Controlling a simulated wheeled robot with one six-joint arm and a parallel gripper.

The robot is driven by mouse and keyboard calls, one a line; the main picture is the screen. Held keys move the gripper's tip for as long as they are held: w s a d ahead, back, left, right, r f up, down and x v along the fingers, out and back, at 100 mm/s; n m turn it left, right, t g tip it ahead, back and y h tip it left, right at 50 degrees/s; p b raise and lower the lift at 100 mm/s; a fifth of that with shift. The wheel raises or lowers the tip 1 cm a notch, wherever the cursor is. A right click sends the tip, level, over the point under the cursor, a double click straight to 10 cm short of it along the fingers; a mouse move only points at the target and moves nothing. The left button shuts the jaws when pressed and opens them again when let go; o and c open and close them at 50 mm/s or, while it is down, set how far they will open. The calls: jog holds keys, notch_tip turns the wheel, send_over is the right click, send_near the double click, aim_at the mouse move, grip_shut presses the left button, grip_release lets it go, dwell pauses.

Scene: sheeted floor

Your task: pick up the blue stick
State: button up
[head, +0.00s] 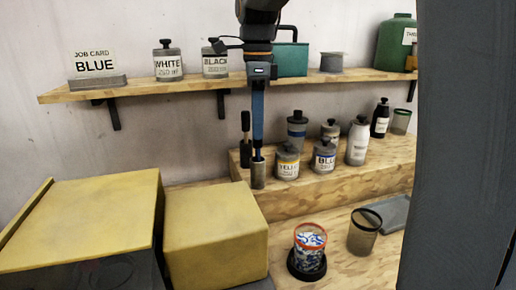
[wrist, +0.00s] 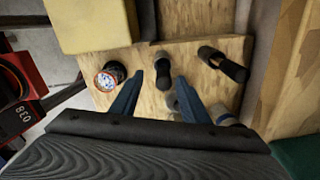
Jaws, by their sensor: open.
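My gripper (head: 258,145) points straight down above the wooden step, its blue fingers overlapping in the head view. In the wrist view the two fingers (wrist: 160,80) stand apart, with nothing held between them. A small grey-brown cylinder (head: 257,174) stands just below the fingertips; in the wrist view this cylinder (wrist: 162,66) shows between them, its top dark. I cannot make out a blue stick apart from the blue fingers; it may be hidden behind them. A jar labelled BLUE (head: 324,160) stands to the right on the step.
A dark-topped cylinder (head: 246,132) stands close behind the fingers. A YELLOW jar (head: 288,164) and several other jars are to the right. Yellow boxes (head: 215,235) fill the left front. An orange-rimmed cup (head: 310,252) stands in front. A shelf (head: 200,84) with a BLUE card (head: 95,63) runs behind.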

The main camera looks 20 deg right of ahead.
aim_at(258, 146)
jog(key=shift+w+d+f+p, duration=0.15)
jog(key=shift+f+p, duration=0.2)
jog(key=shift+f, duration=0.85)
jog(key=shift+w+d+f+p, duration=0.1)
jog(key=shift+f+p, duration=0.25)
jog(key=shift+f, duration=0.8)
grip_shut()
